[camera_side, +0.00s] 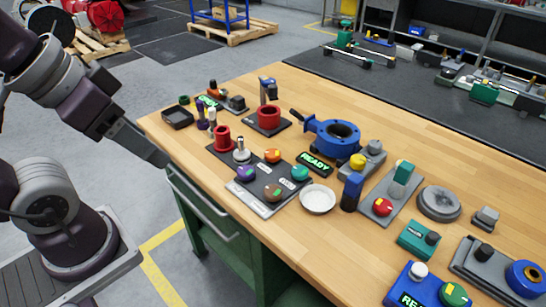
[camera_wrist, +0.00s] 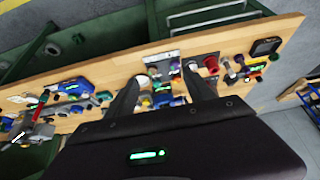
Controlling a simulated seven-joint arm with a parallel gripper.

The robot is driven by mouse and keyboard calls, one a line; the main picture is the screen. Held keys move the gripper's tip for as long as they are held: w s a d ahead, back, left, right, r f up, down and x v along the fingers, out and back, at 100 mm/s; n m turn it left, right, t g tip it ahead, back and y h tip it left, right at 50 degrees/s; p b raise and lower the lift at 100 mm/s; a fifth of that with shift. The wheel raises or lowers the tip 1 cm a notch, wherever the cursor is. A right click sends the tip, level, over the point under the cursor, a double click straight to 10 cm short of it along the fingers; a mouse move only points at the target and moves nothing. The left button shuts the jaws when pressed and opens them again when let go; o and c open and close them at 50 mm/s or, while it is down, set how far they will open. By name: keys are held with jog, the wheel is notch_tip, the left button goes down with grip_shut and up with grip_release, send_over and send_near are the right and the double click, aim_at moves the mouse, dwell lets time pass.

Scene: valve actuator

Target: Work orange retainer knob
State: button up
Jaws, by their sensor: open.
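The orange knob (camera_side: 273,155) sits at the back of a dark panel (camera_side: 262,208) on the wooden bench, in the side view. A purple knob (camera_side: 246,173), a green knob (camera_side: 300,172) and a brownish knob (camera_side: 272,193) share that panel. My gripper (camera_wrist: 160,85) shows in the wrist view with its two dark fingers spread apart and nothing held between them. In the wrist view the knobs are small, and I cannot clearly tell the orange one.
A white dish (camera_side: 318,199) lies right of the panel. A red cylinder (camera_side: 222,138) and a metal post (camera_side: 241,151) stand left of the orange knob. A blue valve body (camera_side: 335,138) is behind right, beside a green READY display (camera_side: 315,163). The bench's right side is crowded with devices.

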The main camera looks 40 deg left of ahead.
dwell(0.5)
jog(key=n+g, duration=0.5)
jog(key=n, duration=0.3)
send_over(273, 153)
jog(key=s, duration=0.1)
notch_tip(273, 153, down, 13)
jog(key=shift+g, duration=0.3)
jog(key=f, duration=0.5)
jog(key=w+f, duration=0.1)
jog(key=f, duration=0.2)
jog(key=shift+a+f, duration=0.1)
jog(key=shift+f, duration=0.45)
jog(key=shift+c, duration=0.4)
